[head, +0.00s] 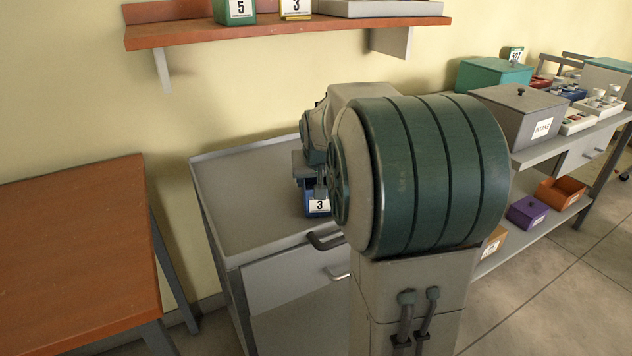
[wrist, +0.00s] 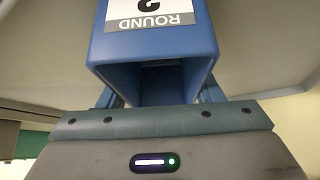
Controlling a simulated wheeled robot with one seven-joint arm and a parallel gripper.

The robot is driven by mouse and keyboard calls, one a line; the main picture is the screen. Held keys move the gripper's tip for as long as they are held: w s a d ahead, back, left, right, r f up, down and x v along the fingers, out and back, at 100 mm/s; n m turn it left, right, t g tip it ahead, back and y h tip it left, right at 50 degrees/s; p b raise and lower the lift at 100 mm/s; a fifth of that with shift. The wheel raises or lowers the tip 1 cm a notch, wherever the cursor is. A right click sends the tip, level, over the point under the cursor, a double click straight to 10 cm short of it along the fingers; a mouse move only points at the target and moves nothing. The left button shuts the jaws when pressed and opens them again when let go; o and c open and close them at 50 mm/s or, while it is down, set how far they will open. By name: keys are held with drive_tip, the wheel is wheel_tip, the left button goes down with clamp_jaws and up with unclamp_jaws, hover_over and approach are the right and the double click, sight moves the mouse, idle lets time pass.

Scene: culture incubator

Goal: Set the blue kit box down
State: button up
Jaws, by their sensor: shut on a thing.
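In the wrist view the box (wrist: 205,35) shows close up, with an upside-down label that includes the word ROUND and a dark open hollow. My gripper (head: 319,186) is shut on the box from above, with a finger on each side in the wrist view (wrist: 158,95). I cannot tell whether the box's bottom touches the cabinet top.
The cabinet top left of the box is bare. An orange-brown table (head: 75,250) stands at the left. A wall shelf (head: 290,27) holds a green box (head: 234,12) and other items. A bench at the right carries a grey INTAKE box (head: 512,118), a teal box (head: 492,74) and trays.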

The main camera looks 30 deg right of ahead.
drive_tip(key=shift+f, duration=0.25)
drive_tip(key=o, duration=1)
drive_tip(key=shift+o, duration=0.2)
drive_tip(key=shift+r, duration=0.15)
drive_tip(key=shift+r, duration=0.25)
drive_tip(key=p+v, duration=0.2)
drive_tip(key=v, duration=1)
drive_tip(key=s+a+f+n+g+y, duration=0.1)
drive_tip(key=s+a+f+n+g, duration=0.1)
drive_tip(key=s+a+f, duration=0.4)
drive_tip(key=s+a+f+n+g+y, duration=0.1)
drive_tip(key=s+a+f+n+g, duration=0.1)
drive_tip(key=s+a+f, duration=0.5)
drive_tip(key=s+f, duration=0.2)
drive_tip(key=s, duration=0.4)
drive_tip(key=shift+s+g, duration=0.2)
drive_tip(key=shift+g, duration=0.1)
